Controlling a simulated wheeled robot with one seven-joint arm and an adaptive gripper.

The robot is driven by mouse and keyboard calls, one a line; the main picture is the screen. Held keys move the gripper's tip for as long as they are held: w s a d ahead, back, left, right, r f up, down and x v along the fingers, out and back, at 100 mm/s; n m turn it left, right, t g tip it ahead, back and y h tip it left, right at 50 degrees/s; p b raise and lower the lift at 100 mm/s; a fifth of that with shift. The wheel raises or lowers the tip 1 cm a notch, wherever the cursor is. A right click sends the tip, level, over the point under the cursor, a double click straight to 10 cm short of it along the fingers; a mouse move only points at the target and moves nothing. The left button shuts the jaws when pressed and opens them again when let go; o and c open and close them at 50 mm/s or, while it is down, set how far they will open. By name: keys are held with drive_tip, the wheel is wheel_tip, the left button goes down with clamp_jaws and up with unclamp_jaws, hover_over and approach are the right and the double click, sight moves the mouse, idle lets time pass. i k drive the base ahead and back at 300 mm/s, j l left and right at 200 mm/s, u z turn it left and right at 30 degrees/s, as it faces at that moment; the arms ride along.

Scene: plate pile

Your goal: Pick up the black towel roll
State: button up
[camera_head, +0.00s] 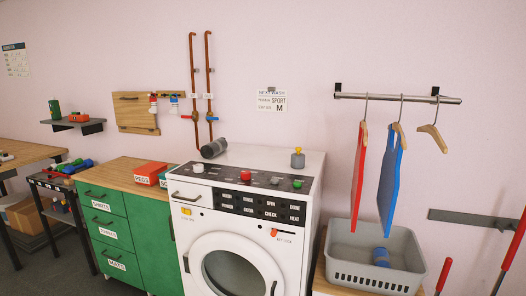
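A dark grey to black roll (213,148), the black towel roll, lies on its side on top of the white washing machine (290,160). It rests at the back left of the top, below two copper pipes and close to the wall. Its round end faces the lower left. Nothing covers it. My gripper is not in this view.
A yellow-grey bottle-like item (298,158) stands on the machine's right side. Knobs line its front panel. A red box (150,173) sits on the green cabinet (110,225) to the left. Right, a grey basket (372,270) holds a blue roll, under hanging red and blue items.

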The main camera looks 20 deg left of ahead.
sight(211, 150)
drive_tip(key=u, duration=1)
drive_tip(key=z, duration=0.45)
drive_tip(key=i+z, duration=0.1)
drive_tip(key=z, duration=0.3)
drive_tip(key=i+z, duration=0.1)
drive_tip(key=z, duration=0.8)
drive_tip(key=i+j+z, duration=0.1)
drive_tip(key=z, duration=0.35)
drive_tip(key=j+z, duration=0.15)
drive_tip(key=z, duration=0.15)
drive_tip(key=i+j+z, duration=0.1)
drive_tip(key=z, duration=0.25)
drive_tip(key=j+u, duration=0.3)
drive_tip(key=j, duration=0.25)
drive_tip(key=j+u, duration=0.35)
drive_tip(key=j, duration=0.25)
drive_tip(key=k+j+u, duration=0.1)
drive_tip(key=j+u, duration=0.25)
drive_tip(key=j, duration=0.6)
drive_tip(key=j+u, duration=0.3)
drive_tip(key=j, duration=1.2)
drive_tip(key=i+j, duration=0.1)
drive_tip(key=j, duration=0.45)
drive_tip(key=j+u, duration=0.2)
drive_tip(key=u, duration=0.3)
drive_tip(key=i, duration=0.05)
